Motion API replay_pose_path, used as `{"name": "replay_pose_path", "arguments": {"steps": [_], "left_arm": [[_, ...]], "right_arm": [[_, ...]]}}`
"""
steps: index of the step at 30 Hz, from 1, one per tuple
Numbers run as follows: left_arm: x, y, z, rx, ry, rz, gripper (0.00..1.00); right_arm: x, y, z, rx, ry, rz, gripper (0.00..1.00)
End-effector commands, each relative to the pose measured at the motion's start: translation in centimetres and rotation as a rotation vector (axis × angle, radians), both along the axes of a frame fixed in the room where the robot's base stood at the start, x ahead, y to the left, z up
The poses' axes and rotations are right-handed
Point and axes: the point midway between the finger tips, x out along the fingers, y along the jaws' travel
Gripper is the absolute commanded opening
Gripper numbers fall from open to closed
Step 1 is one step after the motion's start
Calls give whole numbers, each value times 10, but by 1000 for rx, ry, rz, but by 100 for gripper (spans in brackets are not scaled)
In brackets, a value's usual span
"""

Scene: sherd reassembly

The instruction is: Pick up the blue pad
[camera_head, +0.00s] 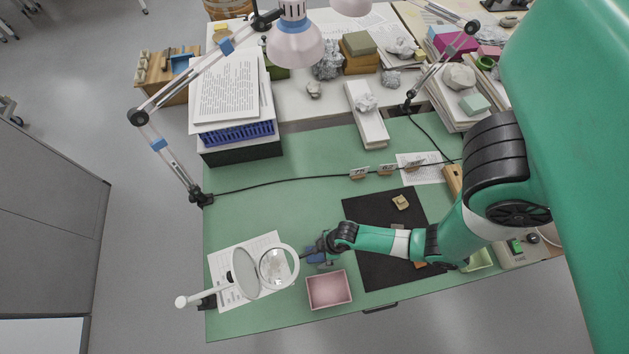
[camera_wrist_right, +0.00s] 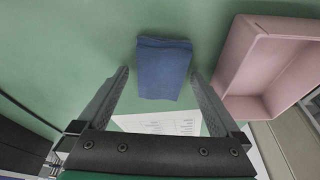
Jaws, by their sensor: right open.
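The blue pad (camera_wrist_right: 163,68) lies on the green table top in the right wrist view, a dark blue folded-looking rectangle. It also shows in the head view (camera_head: 317,257), partly hidden by my right gripper. My right gripper (camera_wrist_right: 160,78) is open, with one finger on each side of the pad and a gap to it on both sides. Whether the fingers are level with the pad or above it I cannot tell. The right gripper also shows in the head view (camera_head: 312,250), small and dark. My left gripper is not seen.
A pink box (camera_head: 329,290) stands close beside the pad. A magnifier (camera_head: 277,267) and a printed sheet (camera_head: 231,295) are to the left. A black mat (camera_head: 368,212) with a sherd (camera_head: 401,202) lies to the right. The green table (camera_head: 290,207) is clear behind the pad.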

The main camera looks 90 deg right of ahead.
Motion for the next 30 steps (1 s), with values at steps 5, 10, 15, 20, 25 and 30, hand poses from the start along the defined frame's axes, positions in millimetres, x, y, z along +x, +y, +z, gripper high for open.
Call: {"name": "replay_pose_path", "arguments": {"steps": [5, 10, 15, 20, 25, 30], "left_arm": [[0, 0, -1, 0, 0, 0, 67], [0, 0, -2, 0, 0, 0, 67], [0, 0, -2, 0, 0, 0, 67], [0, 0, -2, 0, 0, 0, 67], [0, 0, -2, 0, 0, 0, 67], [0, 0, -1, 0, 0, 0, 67]], "right_arm": [[0, 0, -2, 0, 0, 0, 100], [0, 0, -4, 0, 1, 0, 98], [0, 0, -4, 0, 1, 0, 68], [0, 0, -4, 0, 0, 0, 39], [0, 0, -4, 0, 0, 0, 20], [0, 0, -3, 0, 0, 0, 20]]}}
